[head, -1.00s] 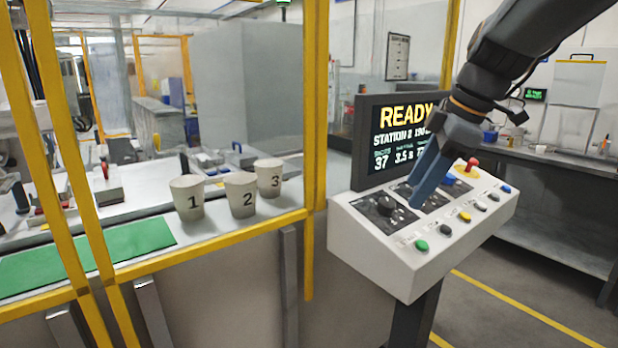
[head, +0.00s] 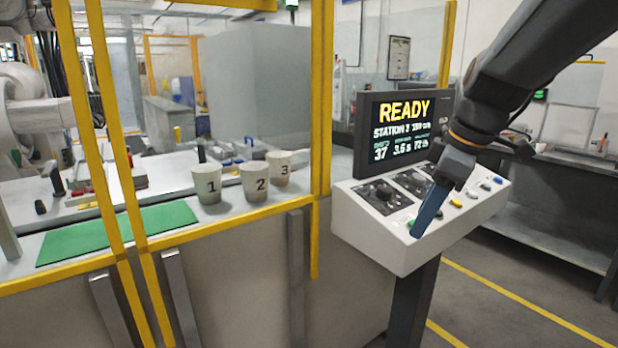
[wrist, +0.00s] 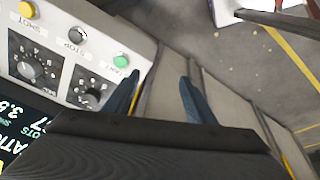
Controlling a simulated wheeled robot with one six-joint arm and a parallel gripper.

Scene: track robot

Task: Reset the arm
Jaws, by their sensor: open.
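The sloped white control panel (head: 375,230) stands on a post in the head view, with a row of coloured buttons along its front edge. My gripper (head: 415,232) hangs over its near left corner, covering most of the green button (head: 410,222). In the wrist view the green button (wrist: 120,61) lies left of my open, empty gripper (wrist: 160,90), near one finger; I cannot tell if they touch. The STOP button (wrist: 76,36) and a yellow button (wrist: 27,9) follow along the row. The screen (head: 405,130) reads READY. A white robot arm (head: 28,105) shows behind the fence.
A yellow-framed fence (head: 322,100) stands left of the panel. Behind it, cups numbered 1 (head: 207,185), 2 (head: 255,182) and 3 (head: 279,168) stand beside a green mat (head: 120,235). A grey workbench (head: 560,240) is at right. Open floor lies below the panel.

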